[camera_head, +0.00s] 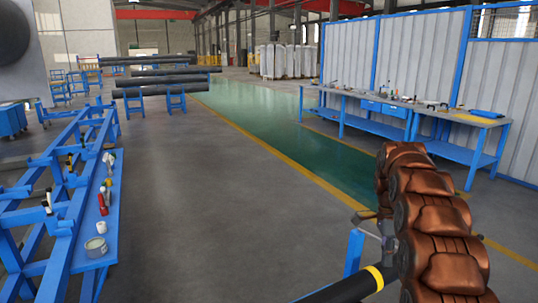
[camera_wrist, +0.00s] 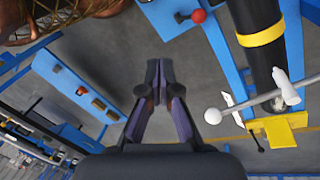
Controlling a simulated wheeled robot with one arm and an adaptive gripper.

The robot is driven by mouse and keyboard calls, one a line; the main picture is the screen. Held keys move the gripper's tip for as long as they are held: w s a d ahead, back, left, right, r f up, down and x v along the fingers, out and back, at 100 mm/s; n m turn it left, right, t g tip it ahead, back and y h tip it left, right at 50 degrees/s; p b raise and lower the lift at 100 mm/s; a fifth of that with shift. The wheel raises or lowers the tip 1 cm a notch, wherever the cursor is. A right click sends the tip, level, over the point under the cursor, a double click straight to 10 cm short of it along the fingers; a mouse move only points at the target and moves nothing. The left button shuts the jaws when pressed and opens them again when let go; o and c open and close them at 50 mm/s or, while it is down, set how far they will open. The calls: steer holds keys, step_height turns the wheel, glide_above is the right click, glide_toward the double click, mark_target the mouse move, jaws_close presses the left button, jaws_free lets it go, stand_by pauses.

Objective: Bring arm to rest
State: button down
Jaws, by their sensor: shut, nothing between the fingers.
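My gripper (camera_wrist: 159,66) shows in the wrist view with its two dark fingers together at the tips. It is shut and empty. It hangs over the grey floor, between a blue bench at the left and blue frame beams at the right. It touches nothing that I can see. I cannot make out the gripper in the head view.
A black pipe (camera_wrist: 256,70) with a yellow band lies right of my gripper; it also shows in the head view (camera_head: 350,288). Near it are a red knob (camera_wrist: 198,16), a white ball-ended lever (camera_wrist: 213,116) and a yellow block (camera_wrist: 283,132). Open floor (camera_head: 230,200) lies ahead.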

steer(key=s+a+r+n+p, duration=0.1)
steer(key=s+a+r+n, duration=0.25)
steer(key=s, duration=0.35)
steer(key=s+a+r+n, duration=0.3)
steer(key=s+n, duration=0.1)
steer(key=s, duration=0.3)
steer(key=s+a+r+n+p, duration=0.1)
steer(key=s+a+r+n, duration=0.25)
steer(key=s, duration=0.25)
steer(key=s+a+f+n, duration=0.1)
steer(key=s+n, duration=0.1)
steer(key=s, duration=0.5)
steer(key=s+a+f+n+p, duration=0.1)
steer(key=s+a+f+n, duration=0.1)
steer(key=s, duration=0.5)
steer(key=s+a+f+n+t, duration=0.1)
steer(key=s+n, duration=0.3)
steer(key=s, duration=0.3)
steer(key=shift+s+a+f+p, duration=0.15)
steer(key=shift+s+a+p, duration=0.05)
steer(key=shift+a+p, duration=0.2)
steer(key=shift+d, duration=0.1)
